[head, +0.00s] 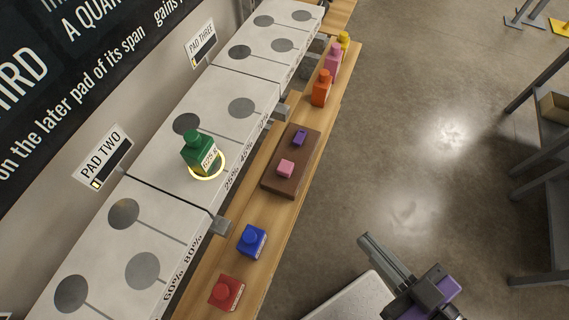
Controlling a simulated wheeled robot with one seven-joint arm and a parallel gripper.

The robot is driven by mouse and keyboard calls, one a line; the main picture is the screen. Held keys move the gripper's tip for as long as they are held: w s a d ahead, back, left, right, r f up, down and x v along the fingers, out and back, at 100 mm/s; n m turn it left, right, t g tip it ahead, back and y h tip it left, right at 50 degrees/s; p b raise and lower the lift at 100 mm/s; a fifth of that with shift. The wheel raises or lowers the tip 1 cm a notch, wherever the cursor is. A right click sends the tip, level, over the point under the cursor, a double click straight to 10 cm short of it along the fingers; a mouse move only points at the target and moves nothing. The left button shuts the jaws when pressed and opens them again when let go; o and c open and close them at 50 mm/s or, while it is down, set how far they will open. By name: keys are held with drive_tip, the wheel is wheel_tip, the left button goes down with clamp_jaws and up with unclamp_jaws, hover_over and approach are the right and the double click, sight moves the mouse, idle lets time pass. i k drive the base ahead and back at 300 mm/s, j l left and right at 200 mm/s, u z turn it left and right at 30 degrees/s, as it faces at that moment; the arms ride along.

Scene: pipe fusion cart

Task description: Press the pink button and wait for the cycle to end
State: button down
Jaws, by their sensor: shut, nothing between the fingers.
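A purple button (299,137) is on the same panel, farther back. My gripper (368,242) is at the lower right, over the floor side of the shelf. It is shut and empty, and clear of the panel. A green bottle (196,153) with a white label stands on the middle white pad section, within a glowing yellow ring (208,178).
A dark rack (545,180) is at the right; open floor lies between.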

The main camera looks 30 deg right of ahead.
sight(286, 168)
drive_tip(key=j+z, duration=0.2)
drive_tip(key=j, duration=0.2)
drive_tip(key=k+j+z, duration=0.2)
drive_tip(key=j, duration=0.2)
drive_tip(key=j+z, duration=0.2)
drive_tip(key=j, duration=0.2)
